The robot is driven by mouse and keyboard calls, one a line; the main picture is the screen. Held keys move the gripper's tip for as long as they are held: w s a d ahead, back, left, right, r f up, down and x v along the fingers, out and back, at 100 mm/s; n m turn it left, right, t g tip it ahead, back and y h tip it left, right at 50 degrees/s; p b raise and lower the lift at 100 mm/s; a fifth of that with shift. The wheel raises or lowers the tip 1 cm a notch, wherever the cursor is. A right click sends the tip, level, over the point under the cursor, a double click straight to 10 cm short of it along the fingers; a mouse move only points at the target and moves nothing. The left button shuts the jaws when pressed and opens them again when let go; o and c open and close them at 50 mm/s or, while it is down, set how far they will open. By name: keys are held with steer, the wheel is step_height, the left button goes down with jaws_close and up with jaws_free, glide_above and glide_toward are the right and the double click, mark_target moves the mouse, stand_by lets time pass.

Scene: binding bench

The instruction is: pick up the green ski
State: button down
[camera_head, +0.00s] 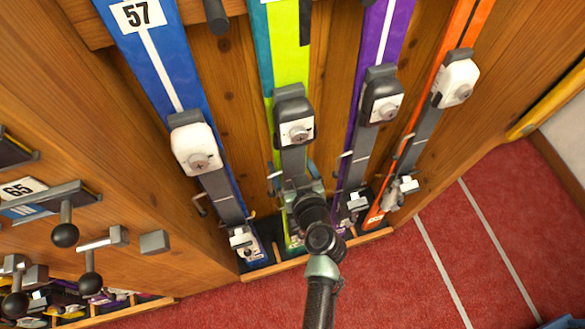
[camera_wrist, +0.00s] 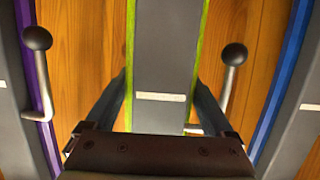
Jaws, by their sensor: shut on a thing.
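The green ski (camera_head: 288,62), lime with a teal side and a dark stripe, stands upright against the wooden rack between the blue and purple skis. Its grey binding has a white plate. My gripper (camera_head: 300,190) is at its lower part, below the binding's upper piece, and partly hides it. In the wrist view, the ski's grey plate with green edges (camera_wrist: 163,50) runs between the two fingers of my gripper (camera_wrist: 162,105), one on each side. The gripper is shut on the ski. The ski's lower end shows on the bottom ledge.
A blue ski (camera_head: 155,70) numbered 57 stands to the left. A purple ski (camera_head: 380,40) and an orange ski (camera_head: 465,30) stand to the right. Hooked pegs with black knobs (camera_wrist: 233,54) flank the ski closely. Red carpet (camera_head: 480,240) lies open at the lower right.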

steer(key=shift+w+r, duration=0.1)
steer(key=shift+r, duration=0.25)
step_height(320, 180, up, 7)
steer(key=p, duration=0.2)
steer(key=shift+p, duration=0.4)
steer(key=s+d+b, duration=0.1)
steer(key=s+d, duration=0.2)
steer(key=s, duration=0.6)
steer(key=s+d+b, duration=0.2)
steer(key=s+d, duration=0.1)
steer(key=s, duration=0.7)
steer(key=shift+d+f+b, duration=0.1)
steer(key=shift+f+b, duration=0.05)
steer(key=shift+b, duration=0.3)
steer(key=shift+s, duration=0.1)
